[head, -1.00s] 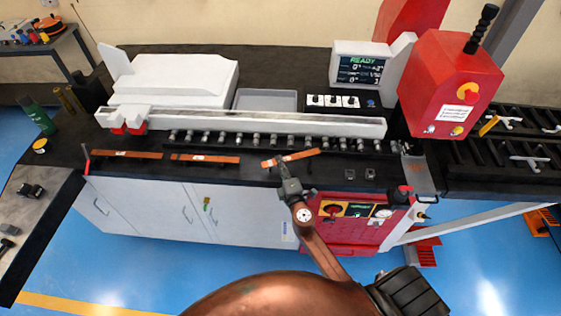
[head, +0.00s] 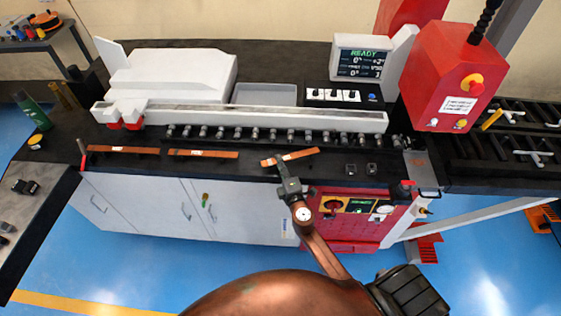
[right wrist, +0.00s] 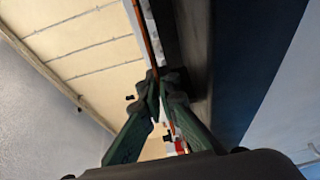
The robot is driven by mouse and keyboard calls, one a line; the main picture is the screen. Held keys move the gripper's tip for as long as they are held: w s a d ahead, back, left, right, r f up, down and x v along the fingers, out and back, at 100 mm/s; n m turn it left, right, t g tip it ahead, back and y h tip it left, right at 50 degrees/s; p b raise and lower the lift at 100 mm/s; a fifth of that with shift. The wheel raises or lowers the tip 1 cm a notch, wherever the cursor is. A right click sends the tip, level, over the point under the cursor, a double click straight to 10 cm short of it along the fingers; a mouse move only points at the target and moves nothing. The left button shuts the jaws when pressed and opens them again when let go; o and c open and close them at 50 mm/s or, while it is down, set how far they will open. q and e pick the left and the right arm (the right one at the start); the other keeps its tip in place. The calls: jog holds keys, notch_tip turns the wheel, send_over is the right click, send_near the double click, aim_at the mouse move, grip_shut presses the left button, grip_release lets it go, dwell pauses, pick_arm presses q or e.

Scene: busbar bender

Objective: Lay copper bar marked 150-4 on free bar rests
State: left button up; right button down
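A copper bar (head: 300,154) with a white label is held by my right gripper (head: 283,166) in front of the roller row. The bar is slightly tilted in the picture; its label is too small to read. In the right wrist view, the fingers (right wrist: 157,88) are closed on the copper bar (right wrist: 147,35). Two more copper bars lie along the bench's front edge: one at the far left (head: 108,149) and one nearer the middle (head: 222,154). Their labels are unreadable too. The bar rests under them are not clearly visible. My left gripper is out of view.
A row of rollers (head: 219,132) runs below a long white rail (head: 265,117) behind the bars. A grey tray (head: 264,95), a screen reading READY (head: 363,63) and a red machine head (head: 449,80) stand behind. Dark bench shows between the middle bar and the held bar.

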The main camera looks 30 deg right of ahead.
jog(key=shift+f+b, duration=0.35)
jog(key=shift+b, duration=0.05)
jog(key=c, duration=2.1)
grip_release()
jog(key=shift+s, duration=0.1)
jog(key=shift+f, duration=0.1)
jog(key=shift+f, duration=0.1)
jog(key=shift+s, duration=0.2)
jog(key=s, duration=0.3)
jog(key=s+a, duration=0.1)
jog(key=s, duration=0.3)
jog(key=s+a, duration=0.1)
jog(key=s, duration=0.3)
jog(key=shift+s+r, duration=0.2)
jog(key=shift+r, duration=0.2)
